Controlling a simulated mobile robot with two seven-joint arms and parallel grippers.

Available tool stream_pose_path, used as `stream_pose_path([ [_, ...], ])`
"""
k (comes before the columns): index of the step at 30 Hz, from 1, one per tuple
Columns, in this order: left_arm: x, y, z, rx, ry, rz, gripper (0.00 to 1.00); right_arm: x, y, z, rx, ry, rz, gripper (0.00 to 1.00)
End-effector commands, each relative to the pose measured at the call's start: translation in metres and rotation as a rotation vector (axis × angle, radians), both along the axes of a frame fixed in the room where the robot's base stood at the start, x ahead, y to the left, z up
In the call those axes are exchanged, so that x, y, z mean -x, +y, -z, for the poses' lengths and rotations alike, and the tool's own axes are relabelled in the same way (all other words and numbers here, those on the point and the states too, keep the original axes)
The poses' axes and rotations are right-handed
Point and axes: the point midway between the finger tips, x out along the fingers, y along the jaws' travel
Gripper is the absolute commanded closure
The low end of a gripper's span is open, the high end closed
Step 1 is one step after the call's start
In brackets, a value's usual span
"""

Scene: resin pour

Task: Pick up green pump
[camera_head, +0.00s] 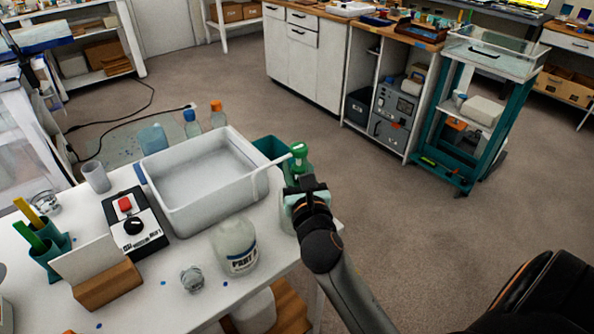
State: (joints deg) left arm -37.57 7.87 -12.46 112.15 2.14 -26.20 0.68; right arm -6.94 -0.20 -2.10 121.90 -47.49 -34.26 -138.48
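The green pump (299,155) tops a bottle at the right edge of the white table, with its pale spout pointing left over the corner of a white tray. The bottle's body is mostly hidden behind my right gripper (304,190). That gripper is at the bottle, just below the green top, and its arm comes in from the lower right. Its fingers are hard to make out, so whether they are closed on the bottle does not show. My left gripper is not in view.
The white tray (158,202) fills the table's middle. A clear labelled jar (235,247) and a box with a red button (133,222) stand in front of it. A teal container (268,148) is behind the tray's right corner. Open floor lies to the right.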

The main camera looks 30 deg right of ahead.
Motion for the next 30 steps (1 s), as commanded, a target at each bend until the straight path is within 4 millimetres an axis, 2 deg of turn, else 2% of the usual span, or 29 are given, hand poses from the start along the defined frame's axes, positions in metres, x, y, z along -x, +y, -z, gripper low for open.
stream_pose_path([
  [5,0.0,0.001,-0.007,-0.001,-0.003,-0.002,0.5,0.0,0.001,-0.013,-0.001,0.004,-0.002,1.0],
  [12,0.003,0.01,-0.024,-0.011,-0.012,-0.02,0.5,0.0,0.0,-0.065,0.002,-0.003,-0.003,1.0],
  [16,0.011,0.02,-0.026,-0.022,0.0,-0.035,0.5,-0.001,0.0,-0.097,0.003,-0.005,-0.002,1.0],
  [21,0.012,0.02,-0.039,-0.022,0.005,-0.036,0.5,0.0,0.0,-0.137,0.004,-0.006,-0.001,1.0],
  [24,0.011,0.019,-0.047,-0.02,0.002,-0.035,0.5,0.0,0.0,-0.155,0.003,-0.004,0.0,1.0],
  [30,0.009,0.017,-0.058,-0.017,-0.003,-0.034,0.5,0.0,0.0,-0.178,0.001,-0.002,0.001,1.0],
])
